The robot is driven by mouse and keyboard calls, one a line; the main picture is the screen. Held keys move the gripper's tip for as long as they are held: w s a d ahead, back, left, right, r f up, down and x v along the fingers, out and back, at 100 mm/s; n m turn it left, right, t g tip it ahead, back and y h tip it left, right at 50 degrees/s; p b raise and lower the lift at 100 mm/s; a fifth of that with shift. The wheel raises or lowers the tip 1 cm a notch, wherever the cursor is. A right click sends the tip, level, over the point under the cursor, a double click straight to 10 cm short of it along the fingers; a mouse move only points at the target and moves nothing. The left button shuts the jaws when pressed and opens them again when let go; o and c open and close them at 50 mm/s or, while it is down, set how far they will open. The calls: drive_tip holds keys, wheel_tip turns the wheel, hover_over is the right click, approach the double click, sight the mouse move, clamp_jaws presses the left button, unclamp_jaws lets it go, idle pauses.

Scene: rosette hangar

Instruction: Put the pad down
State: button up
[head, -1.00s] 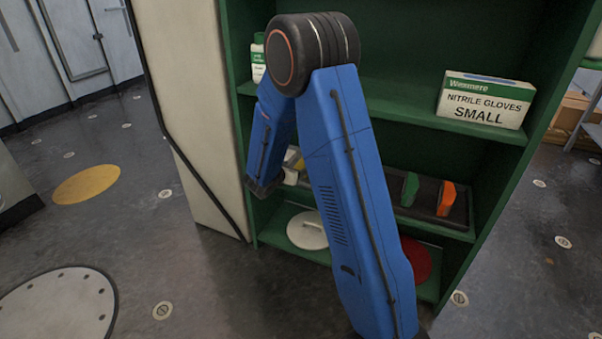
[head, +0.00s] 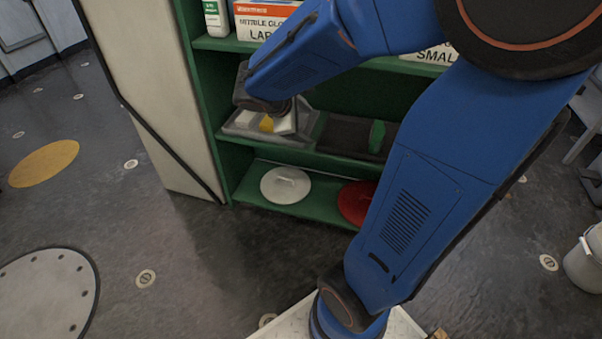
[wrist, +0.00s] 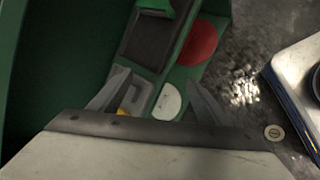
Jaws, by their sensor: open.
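My gripper (wrist: 157,80) is open, its two fingers spread in the wrist view. In the head view its end is largely hidden by my forearm, at the middle shelf's left side. Below it, a white and yellow item (head: 268,124) sits in a light grey tray (head: 238,126); the yellow part also shows beside the left finger in the wrist view (wrist: 128,120). Nothing is visibly held between the fingers. I cannot tell which of these is the pad.
The green shelf unit (head: 213,100) has a side wall close to my gripper's left. A dark tray (head: 345,135) with a green item (head: 377,137) adjoins the grey one. Glove boxes (head: 262,20) and a white bottle (head: 216,18) stand above. The floor at left is clear.

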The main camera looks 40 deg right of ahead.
drive_tip(key=s+a+r+m+t+y, duration=0.2)
drive_tip(key=s+a+m+y, duration=0.6)
drive_tip(key=s+a, duration=0.7)
drive_tip(key=s+r+m, duration=0.1)
drive_tip(key=s, duration=0.2)
drive_tip(key=shift+s+m, duration=0.35)
drive_tip(key=shift+m, duration=0.05)
drive_tip(key=shift+o, duration=0.3)
drive_tip(key=shift+r, duration=0.1)
idle(0.6)
